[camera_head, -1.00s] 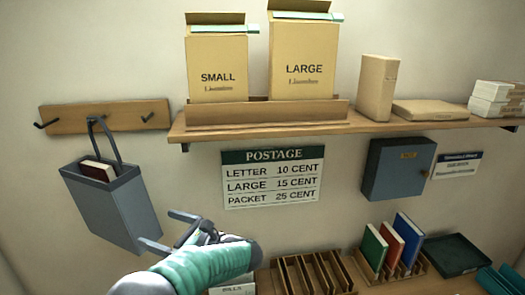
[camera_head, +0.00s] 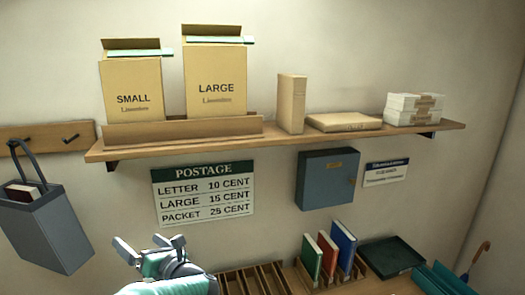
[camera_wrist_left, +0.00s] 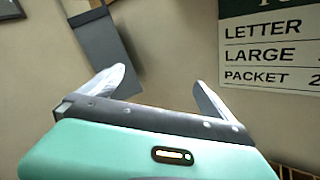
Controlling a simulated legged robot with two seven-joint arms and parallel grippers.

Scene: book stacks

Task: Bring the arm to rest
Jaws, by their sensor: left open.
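My left arm comes in at the bottom of the head view, with a teal sleeve. My left gripper (camera_head: 152,248) is open and empty, in front of the wall below the postage sign. In the left wrist view the two fingers of the left gripper (camera_wrist_left: 158,90) stand wide apart with nothing between them. A grey bag (camera_head: 45,228) hangs at the left, away from the gripper; part of it also shows in the left wrist view (camera_wrist_left: 103,52). My right gripper is not in view.
A wooden shelf (camera_head: 280,139) holds boxes and parcels. A postage sign (camera_head: 203,195) and a blue wall box (camera_head: 326,180) are below it. A slotted wooden rack (camera_head: 255,281), upright books (camera_head: 328,254) and a green tray (camera_head: 391,257) stand at the lower right.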

